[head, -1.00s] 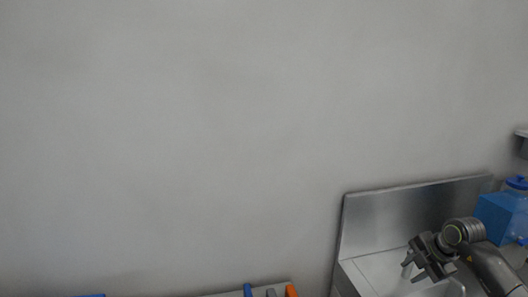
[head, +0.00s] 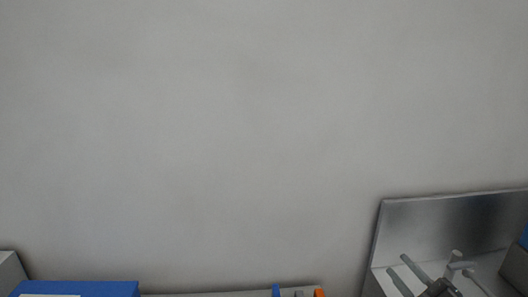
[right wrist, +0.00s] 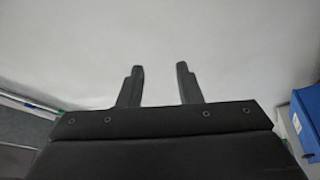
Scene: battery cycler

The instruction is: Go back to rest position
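My right gripper (head: 440,289) shows only in part at the bottom right edge of the head view, in front of a metal splashback. In the right wrist view its two dark fingers (right wrist: 160,82) stand apart with nothing between them, against a pale plain background. My left gripper is in neither view.
A steel splashback (head: 450,225) stands at the lower right, with several grey rods (head: 415,268) below it. A blue box (head: 80,289) and small blue and orange items (head: 319,293) line the bottom edge. A blue object (right wrist: 308,120) is at the right in the wrist view. Bare wall fills the rest.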

